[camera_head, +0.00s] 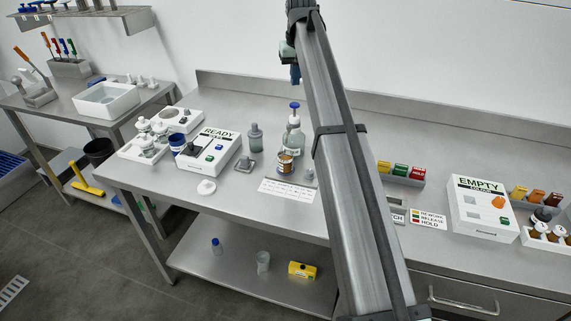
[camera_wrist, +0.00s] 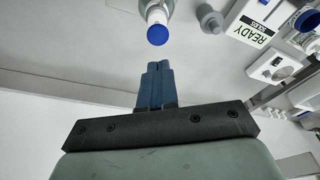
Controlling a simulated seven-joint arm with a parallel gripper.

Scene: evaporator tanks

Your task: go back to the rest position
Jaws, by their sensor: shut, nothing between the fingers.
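My gripper (camera_wrist: 155,85) is shut and empty in the wrist view, its two blue fingers pressed together. Beyond its fingertips is the blue cap of a pump bottle (camera_wrist: 158,34), with a gap between them. In the head view my arm rises across the middle of the picture. The gripper (camera_head: 295,74) is partly hidden there behind the arm's top end, above the bench. The pump bottle (camera_head: 294,138) stands upright on the bench below it.
A white READY box (camera_head: 218,146) stands left on the steel bench (camera_head: 150,192), and an EMPTY box (camera_head: 483,212) right. An amber jar (camera_head: 285,164) stands near the pump bottle.

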